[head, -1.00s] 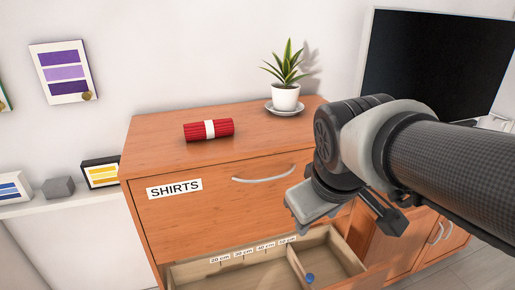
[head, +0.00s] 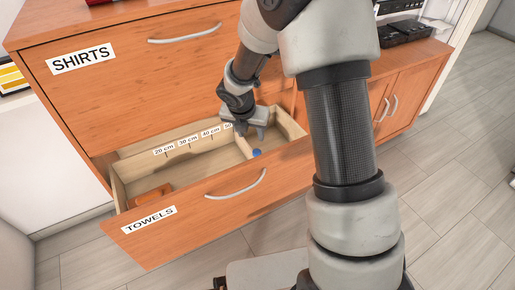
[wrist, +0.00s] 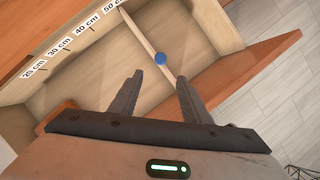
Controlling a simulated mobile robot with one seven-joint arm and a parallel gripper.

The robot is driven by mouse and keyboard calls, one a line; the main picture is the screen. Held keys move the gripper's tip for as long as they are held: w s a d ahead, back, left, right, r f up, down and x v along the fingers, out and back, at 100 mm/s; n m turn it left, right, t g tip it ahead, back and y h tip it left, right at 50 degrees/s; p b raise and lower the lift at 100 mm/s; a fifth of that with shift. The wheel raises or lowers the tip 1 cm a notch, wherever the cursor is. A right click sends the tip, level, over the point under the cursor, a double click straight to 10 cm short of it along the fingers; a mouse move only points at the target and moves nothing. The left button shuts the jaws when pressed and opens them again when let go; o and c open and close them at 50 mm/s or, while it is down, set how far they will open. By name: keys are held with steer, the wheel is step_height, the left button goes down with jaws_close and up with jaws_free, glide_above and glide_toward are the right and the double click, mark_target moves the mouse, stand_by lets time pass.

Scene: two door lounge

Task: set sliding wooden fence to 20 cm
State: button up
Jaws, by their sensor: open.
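The open lower drawer (head: 190,212) is labelled TOWELS and has a scale (head: 187,142) along its back wall, with marks from 20 cm to 50 cm. The thin wooden fence (wrist: 140,34) crosses the drawer front to back, near the 50 cm mark. A blue knob (wrist: 160,59) sits on the fence and also shows in the head view (head: 257,152). My gripper (wrist: 160,77) is open and empty. Its fingers point toward the knob, one on either side in the wrist view. In the head view my gripper (head: 252,133) is over the drawer beside the fence; contact cannot be told.
An orange-brown object (head: 150,194) lies in the drawer's left front corner. The closed SHIRTS drawer (head: 130,85) is above. The drawer front has a curved metal handle (head: 237,186). A cabinet (head: 400,88) stands to the right. Grey floor (head: 440,190) lies open in front.

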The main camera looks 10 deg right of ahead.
mark_target(256, 151)
steer(key=b+x, duration=0.4)
steer(key=x, duration=1.2)
jaws_close()
